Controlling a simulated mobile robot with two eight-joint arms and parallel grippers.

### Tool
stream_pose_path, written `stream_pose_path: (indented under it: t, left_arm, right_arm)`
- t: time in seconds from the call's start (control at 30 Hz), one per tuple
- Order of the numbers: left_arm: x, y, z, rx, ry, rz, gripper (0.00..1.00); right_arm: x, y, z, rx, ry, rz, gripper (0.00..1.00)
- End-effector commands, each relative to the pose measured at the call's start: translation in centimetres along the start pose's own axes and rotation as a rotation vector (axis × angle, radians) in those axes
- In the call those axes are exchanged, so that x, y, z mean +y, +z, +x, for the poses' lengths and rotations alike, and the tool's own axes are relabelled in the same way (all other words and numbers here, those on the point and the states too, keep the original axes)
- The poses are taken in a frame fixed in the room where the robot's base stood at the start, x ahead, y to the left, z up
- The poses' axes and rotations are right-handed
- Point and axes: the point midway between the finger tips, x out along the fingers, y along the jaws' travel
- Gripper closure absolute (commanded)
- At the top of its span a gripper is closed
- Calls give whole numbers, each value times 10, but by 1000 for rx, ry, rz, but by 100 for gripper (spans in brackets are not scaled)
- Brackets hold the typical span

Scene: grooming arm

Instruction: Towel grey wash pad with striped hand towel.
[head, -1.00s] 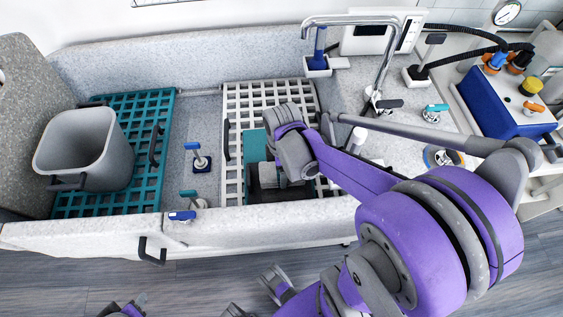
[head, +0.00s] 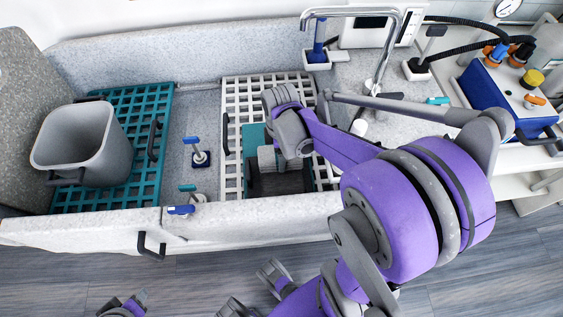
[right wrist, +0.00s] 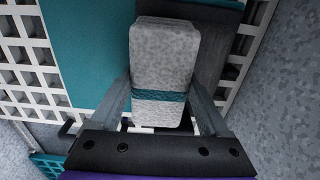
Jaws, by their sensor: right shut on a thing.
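My right gripper (right wrist: 160,110) is shut on the striped hand towel (right wrist: 165,60), a folded, pale grey speckled block with a teal band. In the head view the towel (head: 267,160) is partly hidden by my right wrist. A flat dark grey pad, seemingly the grey wash pad (right wrist: 217,70), lies below and beside the towel; it also shows in the head view (head: 280,184). I cannot tell whether towel and pad touch. My left gripper is not clearly in view.
A teal sheet (right wrist: 85,50) lies under the pad on a white grid (head: 234,95) in the basin. A grey bin (head: 75,145) stands on a teal grid (head: 150,105) at left. A tall faucet (head: 385,60) rises behind my right arm. The basin's front wall (head: 250,215) is raised.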

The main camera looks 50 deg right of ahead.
Motion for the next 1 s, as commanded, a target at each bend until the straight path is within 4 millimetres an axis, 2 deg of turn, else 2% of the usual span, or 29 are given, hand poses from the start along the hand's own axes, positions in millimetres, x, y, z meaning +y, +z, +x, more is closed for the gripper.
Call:
stream_pose_path:
  t: [0.1, 0.2, 0.63, 1.0]
  left_arm:
    - [0, 2, 3, -1, 0, 0, 50]
    - [0, 2, 4, -1, 0, 0, 50]
    - [0, 1, 1, -1, 0, 0, 50]
    - [0, -20, -28, 12, 0, 0, 50]
  right_arm:
    - [19, 0, 1, 0, 2, 2, 65]
    - [28, 0, 1, 0, 3, 1, 65]
    - [31, 0, -3, 0, 4, 0, 65]
    - [30, 0, -45, 1, 3, 0, 65]
